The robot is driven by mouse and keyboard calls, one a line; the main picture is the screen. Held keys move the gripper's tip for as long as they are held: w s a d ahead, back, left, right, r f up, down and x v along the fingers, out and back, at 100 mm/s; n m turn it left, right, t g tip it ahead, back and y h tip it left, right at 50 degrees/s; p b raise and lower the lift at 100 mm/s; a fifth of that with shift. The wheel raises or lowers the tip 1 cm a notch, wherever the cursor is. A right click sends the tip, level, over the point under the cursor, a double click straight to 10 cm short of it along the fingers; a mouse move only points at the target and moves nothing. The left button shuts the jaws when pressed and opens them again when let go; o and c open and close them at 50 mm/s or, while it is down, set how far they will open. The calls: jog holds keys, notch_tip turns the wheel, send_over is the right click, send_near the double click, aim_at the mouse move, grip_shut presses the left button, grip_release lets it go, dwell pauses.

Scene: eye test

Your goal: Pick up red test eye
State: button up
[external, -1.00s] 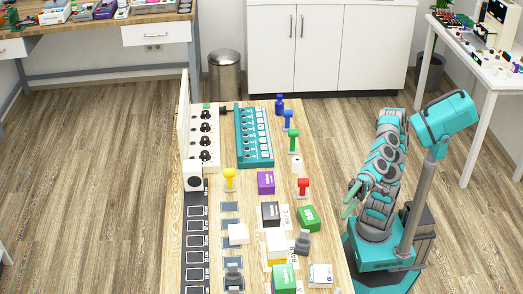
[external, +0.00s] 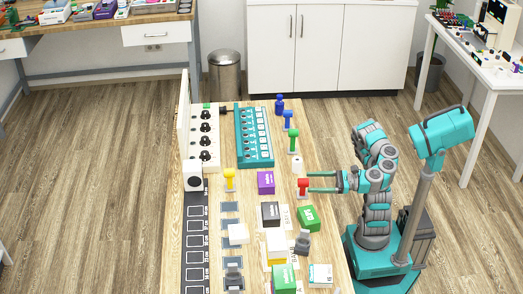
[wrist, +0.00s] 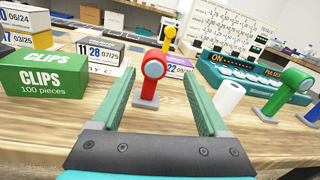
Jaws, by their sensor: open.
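The red test eye (external: 303,185) stands upright on a small grey base near the right edge of the wooden table. In the wrist view the red test eye (wrist: 153,74) stands ahead, between the lines of my two fingers, with its round pale lens facing me. My gripper (external: 322,181) is open and empty, its teal fingers level and pointing at the red test eye from the right. In the wrist view my gripper (wrist: 165,95) shows its green fingers spread to either side of the eye. I cannot tell whether they touch it.
A green CLIPS box (wrist: 53,82) stands left of the red eye. A white roll (wrist: 228,98) and a green test eye (wrist: 287,93) stand to its right. A yellow test eye (external: 229,178), a purple box (external: 266,183) and a teal panel (external: 254,137) are further off.

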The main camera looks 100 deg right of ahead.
aim_at(299, 184)
jog(key=shift+w+d+b, duration=0.15)
jog(key=shift+w+b, duration=0.15)
jog(key=shift+w, duration=0.55)
jog(key=shift+w+a+r+b, duration=0.15)
jog(key=shift+w+b, duration=0.15)
jog(key=shift+w, duration=0.8)
jog(key=shift+w+a+f+b, duration=0.15)
jog(key=shift+w+b, duration=0.15)
jog(key=shift+w, duration=0.8)
jog(key=shift+w+r, duration=0.2)
jog(key=shift+w, duration=0.65)
grip_shut()
